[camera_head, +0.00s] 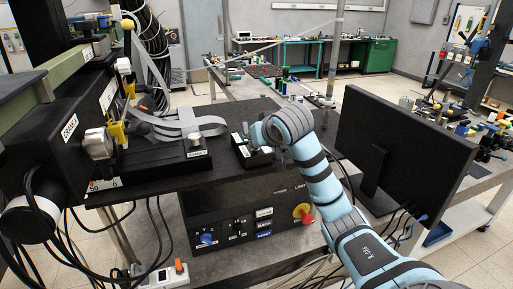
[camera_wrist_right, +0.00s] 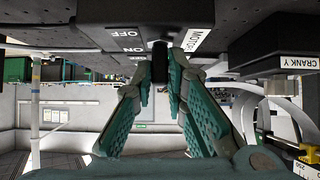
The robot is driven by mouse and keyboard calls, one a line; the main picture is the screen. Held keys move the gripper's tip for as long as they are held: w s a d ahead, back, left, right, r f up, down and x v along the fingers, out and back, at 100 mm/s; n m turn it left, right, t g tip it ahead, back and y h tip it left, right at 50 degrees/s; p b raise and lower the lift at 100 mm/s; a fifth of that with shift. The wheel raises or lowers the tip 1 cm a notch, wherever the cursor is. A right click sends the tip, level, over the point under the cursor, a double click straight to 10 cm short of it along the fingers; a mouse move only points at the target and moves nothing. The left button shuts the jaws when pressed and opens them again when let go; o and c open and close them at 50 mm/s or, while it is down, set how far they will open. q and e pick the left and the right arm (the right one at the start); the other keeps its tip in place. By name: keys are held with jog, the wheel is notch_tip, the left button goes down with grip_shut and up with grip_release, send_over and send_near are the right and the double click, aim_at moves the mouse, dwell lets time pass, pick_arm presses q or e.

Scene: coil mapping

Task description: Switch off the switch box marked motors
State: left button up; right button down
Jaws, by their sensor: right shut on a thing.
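The black switch box (camera_head: 243,158) stands on the dark bench top, left of the monitor. In the right wrist view, the switch box (camera_wrist_right: 100,32) appears upside down, with OFF and ON marks and a white label (camera_wrist_right: 198,28) that reads as MOTORS, partly hidden. My right gripper (camera_head: 258,143) reaches down onto the box. In the right wrist view, the teal fingers of my right gripper (camera_wrist_right: 161,72) are on either side of the black switch lever (camera_wrist_right: 160,50) and shut on it. Whether the lever stands at ON or OFF, I cannot tell. My left gripper is not in view.
The box labelled CRANK Y (camera_wrist_right: 285,45) is beside the switch box. A metal knob (camera_head: 194,143) and grey ribbon cables (camera_head: 188,122) are to the left. A monitor (camera_head: 405,145) stands close on the right. A black control panel (camera_head: 250,215) with a red knob is below.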

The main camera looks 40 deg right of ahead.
jog(key=t+b, duration=0.1)
jog(key=b, duration=0.1)
jog(key=s+f+t+b, duration=0.1)
jog(key=shift+a+t+h+b, duration=0.15)
jog(key=shift+t+h+b, duration=0.15)
jog(key=shift+h+b, duration=0.1)
jog(key=shift+s+r+t+b, duration=0.1)
jog(key=shift+t+b, duration=0.4)
jog(key=shift+b, duration=0.2)
jog(key=shift+r, duration=0.1)
jog(key=c, duration=1.6)
grip_release()
jog(key=v, duration=0.7)
jog(key=shift+s+a, duration=0.15)
jog(key=shift+a, duration=0.1)
